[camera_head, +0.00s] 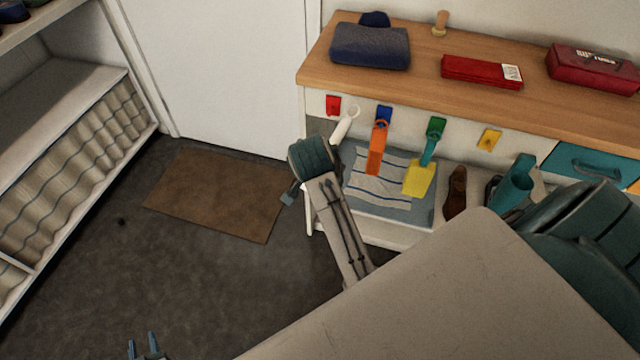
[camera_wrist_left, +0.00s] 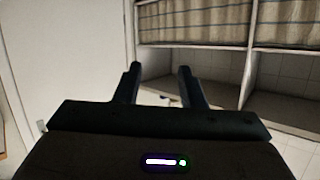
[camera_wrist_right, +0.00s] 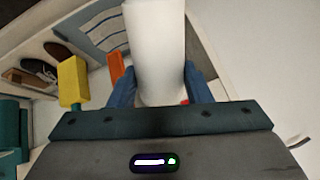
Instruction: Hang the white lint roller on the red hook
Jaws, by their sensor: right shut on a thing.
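The white lint roller (camera_head: 344,124) shows in the head view just right of and below the red hook (camera_head: 333,105), on the front of the wooden-topped bench. I cannot tell whether it touches the hook. In the right wrist view the white roller (camera_wrist_right: 155,45) stands between the blue fingers of my right gripper (camera_wrist_right: 163,86), which is shut on it. A small red patch shows beside the right finger. In the head view my right arm hides that gripper's fingers. My left gripper (camera_head: 142,343) is open and empty, low at the left, above the floor.
An orange tool (camera_head: 376,150) hangs at the blue hook (camera_head: 384,113), and a yellow-headed tool (camera_head: 419,178) at the green hook (camera_head: 436,127). The yellow hook (camera_head: 489,140) is bare. Shoes stand below. Shelves (camera_head: 75,150) line the left; open floor lies between.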

